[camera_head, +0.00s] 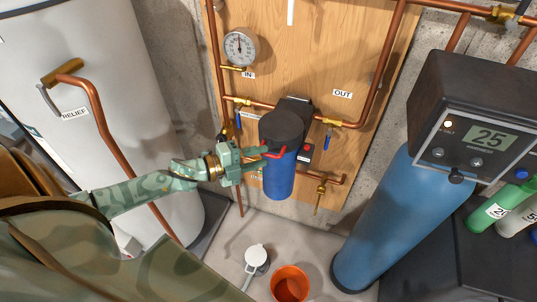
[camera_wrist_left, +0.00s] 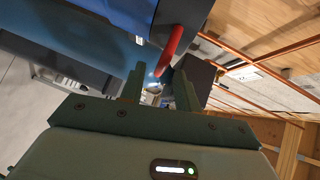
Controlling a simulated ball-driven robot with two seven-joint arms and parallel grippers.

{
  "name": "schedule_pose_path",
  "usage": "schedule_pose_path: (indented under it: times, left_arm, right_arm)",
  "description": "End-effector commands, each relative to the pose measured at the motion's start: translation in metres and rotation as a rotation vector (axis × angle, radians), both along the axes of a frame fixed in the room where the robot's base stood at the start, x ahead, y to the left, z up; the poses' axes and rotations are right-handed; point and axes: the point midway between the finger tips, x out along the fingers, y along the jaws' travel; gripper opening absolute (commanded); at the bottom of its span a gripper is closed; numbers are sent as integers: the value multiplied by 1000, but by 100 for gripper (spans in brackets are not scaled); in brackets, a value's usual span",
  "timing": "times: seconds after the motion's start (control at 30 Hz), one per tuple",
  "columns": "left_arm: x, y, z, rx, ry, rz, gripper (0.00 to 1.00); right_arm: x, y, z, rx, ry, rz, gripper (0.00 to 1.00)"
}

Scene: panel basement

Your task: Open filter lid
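The filter has a blue body (camera_head: 279,180) and a dark round lid (camera_head: 281,126), and hangs upright on the wooden board. The lid looks seated on the body. A red handle (camera_head: 273,154) sticks out from the lid's lower edge. My left gripper (camera_head: 252,160) is at the handle's left end. In the left wrist view the red handle (camera_wrist_left: 170,48) reaches toward the gap between the two fingers (camera_wrist_left: 160,85). The fingers are apart, and I see no clear contact with the handle. My right gripper is not in view.
Copper pipes with valves run around the filter, with a pressure gauge (camera_head: 240,46) at upper left. A blue tank (camera_head: 400,220) stands right. An orange bucket (camera_head: 289,284) is on the floor below.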

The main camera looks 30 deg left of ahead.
Motion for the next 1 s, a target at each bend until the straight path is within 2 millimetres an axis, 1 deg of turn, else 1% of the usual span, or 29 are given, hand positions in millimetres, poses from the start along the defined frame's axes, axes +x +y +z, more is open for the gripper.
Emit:
schedule_pose_path:
  times: [0.03, 0.1, 0.2, 0.3, 0.57, 0.6, 0.67, 0.7, 0.87, 1.0]
  left_arm:
    - [9, -5, 0, -1, -3, -1, 32]
    - [17, -10, -2, -2, -2, 1, 32]
    - [24, -15, -4, -1, 0, 0, 32]
    - [28, -17, -5, -1, 1, 0, 32]
    - [29, -18, -5, -1, 1, 0, 32]
    - [29, -18, -5, -1, 1, 0, 21]
    - [29, -18, -5, -1, 1, 0, 4]
    - [29, -18, -5, -1, 1, 0, 0]
    - [28, -18, -5, 0, 3, 1, 0]
    - [28, -17, -1, -2, 17, 1, 0]
  right_arm:
    - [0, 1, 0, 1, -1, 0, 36]
    - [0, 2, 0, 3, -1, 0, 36]
    - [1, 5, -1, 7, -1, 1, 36]
    - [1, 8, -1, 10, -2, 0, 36]
    - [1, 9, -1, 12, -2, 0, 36]
    - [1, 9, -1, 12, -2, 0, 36]
    - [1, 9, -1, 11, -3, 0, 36]
    - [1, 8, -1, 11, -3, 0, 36]
    - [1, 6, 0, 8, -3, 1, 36]
    - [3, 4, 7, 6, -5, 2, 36]
